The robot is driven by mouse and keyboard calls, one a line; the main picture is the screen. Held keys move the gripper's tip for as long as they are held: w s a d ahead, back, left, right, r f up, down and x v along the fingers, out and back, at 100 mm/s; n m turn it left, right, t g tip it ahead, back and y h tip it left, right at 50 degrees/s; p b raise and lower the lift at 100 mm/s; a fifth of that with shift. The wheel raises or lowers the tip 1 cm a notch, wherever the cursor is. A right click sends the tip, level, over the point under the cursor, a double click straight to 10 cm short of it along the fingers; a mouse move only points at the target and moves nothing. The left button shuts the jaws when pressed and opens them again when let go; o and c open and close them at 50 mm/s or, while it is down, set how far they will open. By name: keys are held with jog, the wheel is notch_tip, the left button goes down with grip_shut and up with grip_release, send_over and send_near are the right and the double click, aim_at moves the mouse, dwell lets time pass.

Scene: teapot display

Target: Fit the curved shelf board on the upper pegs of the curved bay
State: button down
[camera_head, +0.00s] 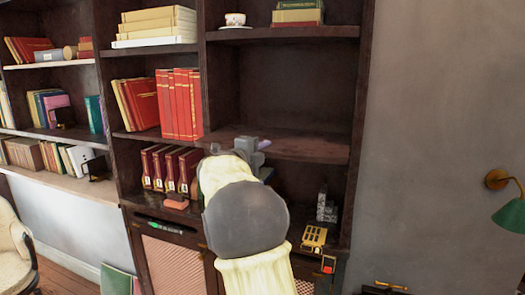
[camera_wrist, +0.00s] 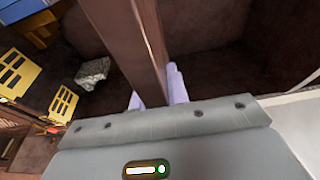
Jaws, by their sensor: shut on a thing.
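The curved shelf board (camera_head: 310,147) is dark brown and lies roughly level across the right-hand bay (camera_head: 357,120) of the bookcase, its front edge bowed outward. My gripper (camera_head: 256,146) is shut on its front edge, left of the middle. In the wrist view the board (camera_wrist: 125,45) passes between the two pale lavender fingertips (camera_wrist: 156,92). The pegs do not show, so I cannot tell whether the board rests on them or is only held at that height. My arm covers part of the bay below the board.
Above, a fixed shelf (camera_head: 285,33) holds a cup (camera_head: 235,19) and books (camera_head: 298,10). Below, a gold object (camera_head: 313,237) and a grey block (camera_head: 326,211) stand on the counter. A green lamp (camera_head: 510,220) is on the right wall.

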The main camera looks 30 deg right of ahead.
aim_at(274, 138)
jog(key=shift+w+d+r+p, duration=0.1)
jog(key=shift+w+d+p, duration=0.9)
jog(key=shift+d, duration=0.35)
jog(key=shift+w+d+r+p, duration=0.1)
jog(key=shift+w+d+p, duration=0.9)
jog(key=shift+d, duration=0.3)
jog(key=shift+w+d+r+p, duration=0.1)
jog(key=shift+w+d+p, duration=0.85)
jog(key=shift+d, duration=0.4)
dwell(1.7)
jog(key=c, duration=1.3)
grip_release()
jog(key=shift+f, duration=0.1)
jog(key=shift+a, duration=0.1)
jog(key=shift+f, duration=0.3)
jog(key=shift+s+a+f+b, duration=0.1)
jog(key=shift+a+b, duration=0.45)
jog(key=shift+b, duration=0.05)
jog(key=shift+r+b+v, duration=0.15)
jog(key=shift+b+v, duration=1.8)
jog(key=shift+v, duration=2.15)
jog(key=shift+r+b+v, duration=0.15)
jog(key=shift+b+v, duration=1.8)
jog(key=shift+v, duration=2.1)
jog(key=shift+s+d, duration=0.1)
jog(key=shift+s, duration=0.1)
